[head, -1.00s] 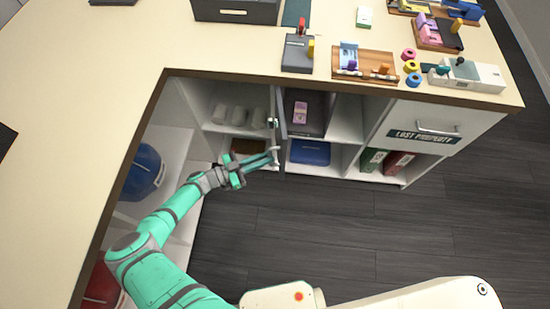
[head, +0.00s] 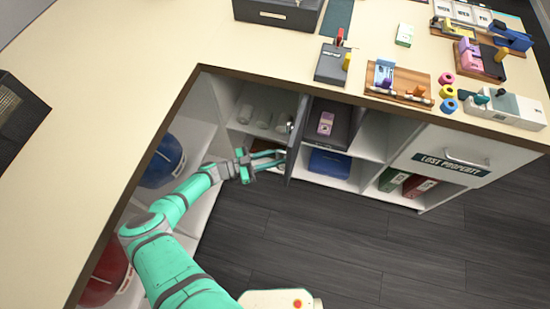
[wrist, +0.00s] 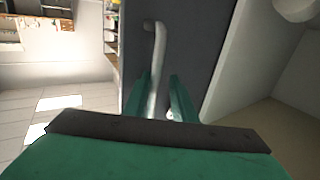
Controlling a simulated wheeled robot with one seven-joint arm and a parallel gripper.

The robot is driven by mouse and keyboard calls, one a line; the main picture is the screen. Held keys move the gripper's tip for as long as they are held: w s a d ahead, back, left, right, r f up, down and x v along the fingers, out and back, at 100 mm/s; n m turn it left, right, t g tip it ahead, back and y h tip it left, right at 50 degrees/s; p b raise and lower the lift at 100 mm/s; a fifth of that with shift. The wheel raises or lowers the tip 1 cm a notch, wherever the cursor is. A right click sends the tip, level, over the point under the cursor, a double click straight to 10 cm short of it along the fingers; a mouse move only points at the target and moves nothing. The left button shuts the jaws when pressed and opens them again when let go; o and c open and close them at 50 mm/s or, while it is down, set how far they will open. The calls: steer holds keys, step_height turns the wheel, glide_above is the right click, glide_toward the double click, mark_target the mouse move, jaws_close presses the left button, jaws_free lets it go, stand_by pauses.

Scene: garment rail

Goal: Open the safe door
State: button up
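The safe is a dark grey box in a lower shelf bay. Its interior (head: 342,122) shows, with a pink and purple item (head: 326,123) inside. The safe door (head: 297,145) stands swung out, roughly edge-on in the head view. The wrist view shows its dark outer face (wrist: 187,45) with a pale bar handle (wrist: 159,50). My gripper (head: 284,160) is on the left, outer side of the door. In the wrist view my gripper's green fingers (wrist: 161,95) stand apart, with the lower part of the handle between them, closer to the left finger. Contact is unclear.
A blue bin (head: 328,163) sits below the safe. White cylindrical items (head: 263,119) stand on the shelf left of the door. The counter (head: 150,60) overhangs the shelves. A drawer marked Lost Property (head: 448,160) is at right. The dark floor (head: 340,230) in front is clear.

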steer(key=shift+s+a, duration=0.25)
steer(key=shift+s, duration=0.05)
steer(key=v, duration=1)
steer(key=shift+a, duration=0.3)
stand_by(0.3)
